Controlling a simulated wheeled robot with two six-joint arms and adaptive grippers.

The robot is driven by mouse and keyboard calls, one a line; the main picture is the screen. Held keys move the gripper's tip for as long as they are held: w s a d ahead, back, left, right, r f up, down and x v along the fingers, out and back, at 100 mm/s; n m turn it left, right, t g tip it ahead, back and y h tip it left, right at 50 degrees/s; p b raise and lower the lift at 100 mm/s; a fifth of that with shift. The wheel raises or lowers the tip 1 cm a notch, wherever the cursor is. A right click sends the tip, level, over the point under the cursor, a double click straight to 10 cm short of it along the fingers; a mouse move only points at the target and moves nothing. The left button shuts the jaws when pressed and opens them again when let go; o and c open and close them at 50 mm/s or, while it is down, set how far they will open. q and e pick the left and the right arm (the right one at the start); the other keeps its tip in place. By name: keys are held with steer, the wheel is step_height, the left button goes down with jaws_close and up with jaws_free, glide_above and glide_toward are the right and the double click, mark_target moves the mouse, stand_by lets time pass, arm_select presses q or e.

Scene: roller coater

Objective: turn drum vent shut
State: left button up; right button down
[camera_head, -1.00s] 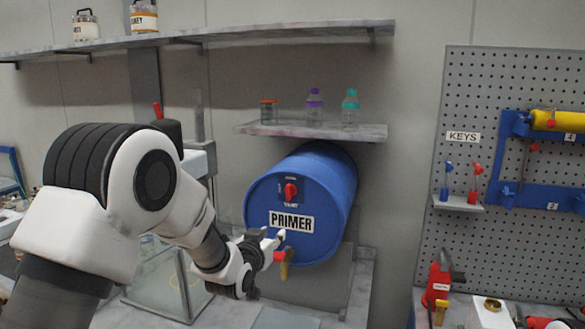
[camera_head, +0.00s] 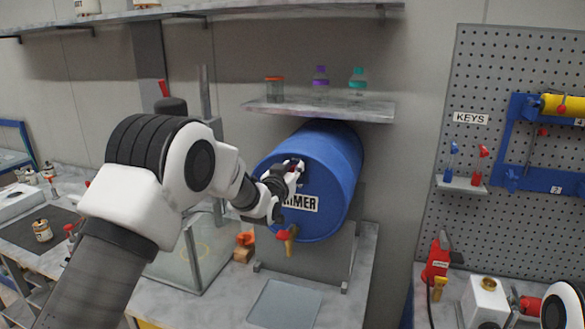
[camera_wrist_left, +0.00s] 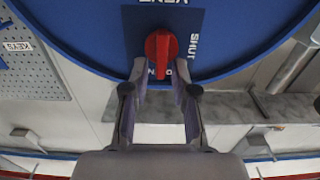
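The blue drum (camera_head: 335,170) lies on its side below a wall shelf, its round end facing me with a PRIMER label partly covered by my gripper. The red vent knob (camera_wrist_left: 161,52) sits on a dark plate (camera_wrist_left: 190,20) on the drum's end; SHUT is printed on the plate's right side in the left wrist view. The knob stands upright in that view. My left gripper (camera_head: 296,168) is at the drum face and mostly hides the knob in the head view. In the wrist view its fingers (camera_wrist_left: 160,78) are apart, their tips on either side of the knob's lower end; contact is unclear. My right gripper is out of view.
A red-handled tap (camera_head: 286,235) sticks out low on the drum. A shelf (camera_head: 325,108) with several bottles is just above. A glass tank (camera_head: 195,255) stands to the left, and a pegboard (camera_head: 500,130) hangs on the right. The bench (camera_head: 345,300) in front of the drum is mostly clear.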

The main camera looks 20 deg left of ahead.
arm_select(q)
steer(key=shift+a, duration=0.1)
jaws_close()
steer(key=shift+f+n+b, duration=0.15)
steer(key=shift+n+b, duration=0.35)
steer(key=shift+b, duration=0.3)
steer(key=n+b, duration=0.3)
steer(key=n, duration=0.2)
steer(key=a+f+n+b, duration=0.1)
steer(key=n+b, duration=0.3)
steer(key=n, duration=0.2)
steer(key=a+n+b, duration=0.1)
steer(key=n+b, duration=0.2)
steer(key=n, duration=0.3)
steer(key=shift+f, duration=0.2)
